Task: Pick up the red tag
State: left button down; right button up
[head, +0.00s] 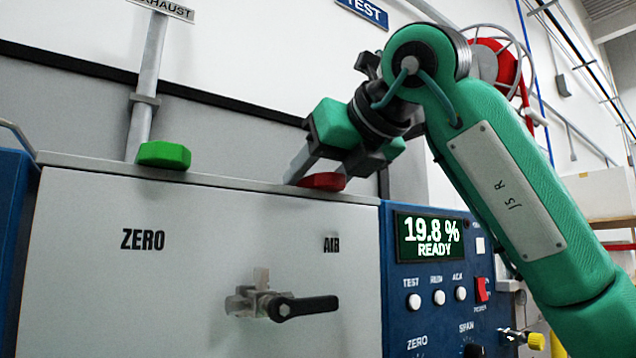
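The red tag (322,182) is a flat, many-sided block on the top edge of the grey cabinet, above the word AIR. My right gripper (318,177) reaches down to it from the upper right, with its fingers spread apart. One finger comes down by the tag's left end and the other is over its right end. Part of the tag's top is hidden by the fingers, and I cannot tell whether they touch it. My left gripper is not in view.
A green tag (164,154) lies on the cabinet top at the left, near a grey pipe (147,90). The cabinet front (90,285) has a black-handled valve (300,306). A blue panel (430,290) with a display reading 19.8 % READY stands at the right.

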jog(key=shift+w+a, duration=0.1)
jog(key=c, duration=0.6)
